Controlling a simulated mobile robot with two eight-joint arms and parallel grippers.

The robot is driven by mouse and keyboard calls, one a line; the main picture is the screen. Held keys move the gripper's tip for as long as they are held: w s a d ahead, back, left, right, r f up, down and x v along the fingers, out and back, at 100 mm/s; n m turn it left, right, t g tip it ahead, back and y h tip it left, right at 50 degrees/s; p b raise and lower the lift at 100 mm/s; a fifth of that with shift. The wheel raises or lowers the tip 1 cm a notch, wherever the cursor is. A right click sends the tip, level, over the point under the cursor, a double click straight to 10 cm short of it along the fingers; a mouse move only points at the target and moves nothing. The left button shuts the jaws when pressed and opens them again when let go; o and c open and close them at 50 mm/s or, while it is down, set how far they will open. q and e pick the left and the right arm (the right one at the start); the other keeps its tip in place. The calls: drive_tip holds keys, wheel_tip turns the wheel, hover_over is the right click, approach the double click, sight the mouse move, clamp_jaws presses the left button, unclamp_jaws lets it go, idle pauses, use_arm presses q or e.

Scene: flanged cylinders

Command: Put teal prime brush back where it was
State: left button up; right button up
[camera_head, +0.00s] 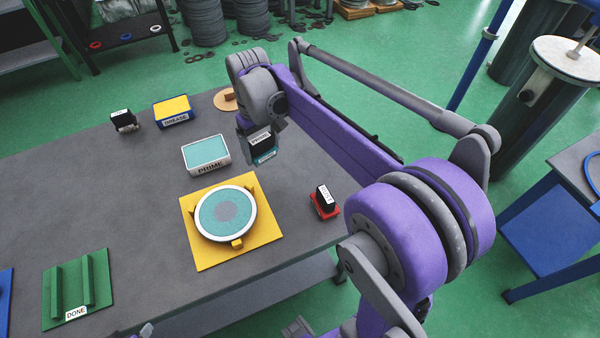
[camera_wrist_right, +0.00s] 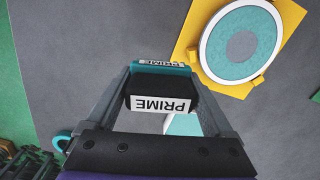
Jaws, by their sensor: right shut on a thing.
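My right gripper (camera_head: 262,148) is shut on the teal prime brush (camera_head: 264,156), a dark block with a white PRIME label and a teal edge. It holds the brush above the table, behind and to the right of the PRIME pad. The right wrist view shows the brush (camera_wrist_right: 160,95) between the two fingers. The PRIME pad (camera_head: 206,152) is a white tray with a teal top. Part of a teal surface shows below the brush in the right wrist view. My left gripper is not clearly in view.
A teal-faced flanged disc (camera_head: 210,219) sits on a yellow fixture plate (camera_head: 205,258). A red-based brush (camera_head: 324,202) stands to its right. A GREASE pad (camera_head: 174,110), a black brush (camera_head: 123,121) and a round wooden piece (camera_head: 226,100) stand at the back. A green DONE rack (camera_head: 77,290) is front left.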

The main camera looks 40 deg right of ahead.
drive_tip(key=s+d+m+b, duration=0.2)
drive_tip(key=s+d+m, duration=0.15)
drive_tip(key=d, duration=0.55)
hover_over(302, 169)
drive_tip(key=shift+n, duration=0.45)
wheel_tip(302, 169, down, 5)
drive_tip(key=shift+f, duration=0.15)
use_arm(q)
drive_tip(key=shift+s+f, duration=0.2)
drive_tip(key=shift+f, duration=0.65)
drive_tip(key=shift+s+f, duration=0.2)
drive_tip(key=shift+f, duration=0.65)
use_arm(e)
drive_tip(key=shift+f, duration=2.3)
use_arm(q)
drive_tip(key=shift+f, duration=0.1)
use_arm(e)
drive_tip(key=shift+f, duration=0.1)
